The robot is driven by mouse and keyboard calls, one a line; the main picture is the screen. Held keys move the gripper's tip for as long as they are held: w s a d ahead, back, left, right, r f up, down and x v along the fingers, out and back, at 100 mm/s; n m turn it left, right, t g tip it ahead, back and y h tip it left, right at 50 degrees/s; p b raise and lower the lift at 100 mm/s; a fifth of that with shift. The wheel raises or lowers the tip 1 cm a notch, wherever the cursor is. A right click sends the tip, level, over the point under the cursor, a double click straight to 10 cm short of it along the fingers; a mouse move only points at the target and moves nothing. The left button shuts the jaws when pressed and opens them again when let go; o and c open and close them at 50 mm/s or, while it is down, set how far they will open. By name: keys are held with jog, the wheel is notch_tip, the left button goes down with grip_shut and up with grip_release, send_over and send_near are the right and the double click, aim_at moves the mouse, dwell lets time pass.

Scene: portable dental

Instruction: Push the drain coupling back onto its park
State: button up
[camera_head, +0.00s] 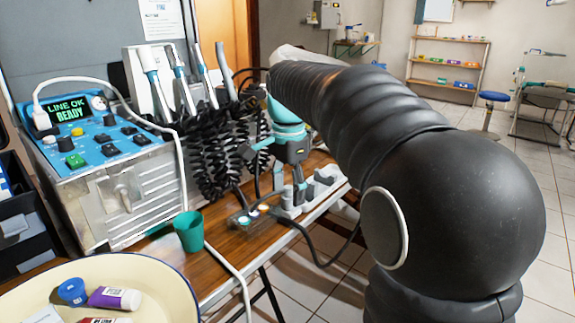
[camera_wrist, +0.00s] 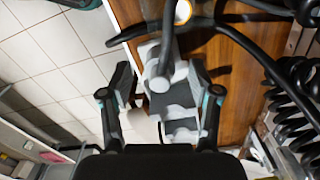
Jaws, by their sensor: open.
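The bracket, which looks like the park, also shows in the head view (camera_head: 325,186) on the wooden table. A dark hose with a rounded end (camera_wrist: 160,83), perhaps the drain coupling, lies over the bracket between the fingers. I cannot tell whether it is seated. My arm and gripper hide part of the bracket in the head view.
A small port block (camera_head: 243,219) with lit rings sits left of the bracket. A green cup (camera_head: 189,231), the blue control unit (camera_head: 92,138) and coiled black hoses (camera_head: 215,150) stand farther left. A cream basin (camera_head: 150,270) is at the front left. Tiled floor lies beyond the table edge.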

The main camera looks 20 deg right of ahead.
notch_tip(320, 180, up, 11)
dwell(0.3)
jog(key=shift+s+f, duration=0.1)
jog(key=s+f+n+t, duration=0.5)
jog(key=s+f+n, duration=0.8)
jog(key=s+f, duration=0.7)
jog(key=s, duration=0.2)
jog(key=shift+s+t, duration=0.3)
jog(key=shift+s, duration=0.1)
dwell(0.3)
